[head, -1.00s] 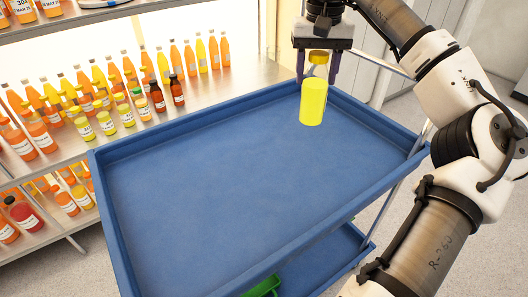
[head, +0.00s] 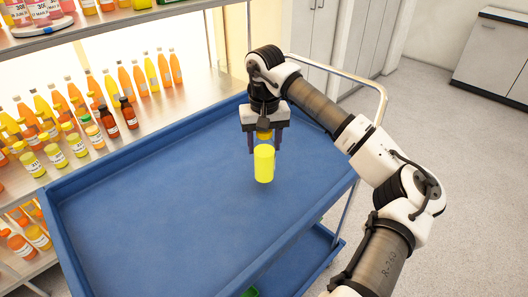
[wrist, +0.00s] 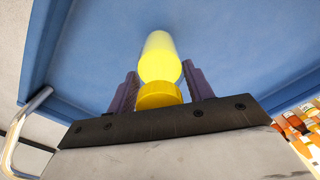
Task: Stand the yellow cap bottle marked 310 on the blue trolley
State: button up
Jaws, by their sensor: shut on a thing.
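A yellow bottle with a yellow-orange cap (head: 264,166) is in my gripper (head: 264,148), upright in the head view. My gripper is shut on it from above, with one finger on each side near the cap. The wrist view also shows the bottle (wrist: 159,60) between the purple fingers, cap nearest the palm. No number shows on the side I see. The blue trolley (head: 150,205) lies below the bottle, its top tray bare. I cannot tell whether the bottle's base touches the tray or is a little above it.
A metal shelf (head: 180,101) with several rows of juice bottles stands along the trolley's left side. The trolley has a raised rim and a metal handle (head: 350,75) at its far right. The tray's near and left parts are free.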

jog(key=shift+f+p, duration=0.3)
jog(key=shift+f, duration=1.75)
jog(key=o, duration=1.1)
jog(key=shift+o, duration=0.2)
notch_tip(320, 180, up, 12)
jog(key=shift+r+b, duration=0.15)
jog(key=shift+b, duration=0.75)
